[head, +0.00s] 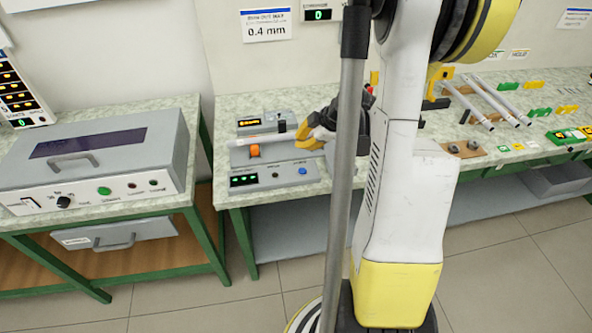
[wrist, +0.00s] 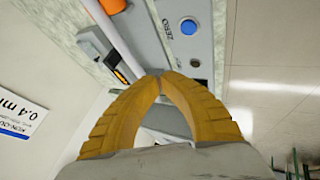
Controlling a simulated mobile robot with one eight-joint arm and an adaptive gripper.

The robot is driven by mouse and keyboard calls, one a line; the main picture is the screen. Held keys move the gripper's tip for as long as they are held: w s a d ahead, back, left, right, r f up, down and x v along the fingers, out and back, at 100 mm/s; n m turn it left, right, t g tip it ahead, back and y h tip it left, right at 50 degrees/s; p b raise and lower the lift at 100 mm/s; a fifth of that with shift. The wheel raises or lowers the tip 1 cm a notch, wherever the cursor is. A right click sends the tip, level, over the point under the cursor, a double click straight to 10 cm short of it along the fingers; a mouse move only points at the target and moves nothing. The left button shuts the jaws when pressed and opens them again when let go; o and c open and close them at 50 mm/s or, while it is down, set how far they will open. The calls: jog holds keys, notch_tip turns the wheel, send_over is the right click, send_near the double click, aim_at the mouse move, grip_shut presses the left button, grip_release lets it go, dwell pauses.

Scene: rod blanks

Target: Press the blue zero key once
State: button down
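The blue zero key (head: 303,171) is a small round button on the front panel of the grey gauge (head: 270,176). It also shows in the wrist view (wrist: 188,27), beside the printed word ZERO. My gripper (head: 300,143) is above the rear right part of the gauge. In the wrist view its yellow fingers (wrist: 161,74) meet at the tips, with nothing seen between them. The fingertips are apart from the blue key, which lies beyond them and slightly right. The key's face is uncovered in both views.
A rod lies across the gauge with an orange part (head: 254,150) at its left. A small orange display (head: 250,122) stands behind. A grey box machine (head: 95,152) is on the left table. Rods (head: 490,100) and small blocks lie on the bench to the right.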

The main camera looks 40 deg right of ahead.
jog(key=b, duration=0.7)
send_near(296, 167)
jog(key=x, duration=0.5)
jog(key=shift+w+a, duration=0.15)
jog(key=shift+w, duration=0.4)
jog(key=shift+f, duration=0.1)
dwell(0.4)
jog(key=shift+f+b, duration=0.25)
jog(key=shift+b, duration=0.15)
jog(key=shift+f+b, duration=0.4)
jog(key=shift+b, duration=0.05)
dwell(0.4)
jog(key=shift+r, duration=0.1)
jog(key=shift+r+p, duration=0.6)
jog(key=shift+r, duration=0.15)
jog(key=shift+r+p, duration=1.8)
jog(key=shift+r, duration=0.7)
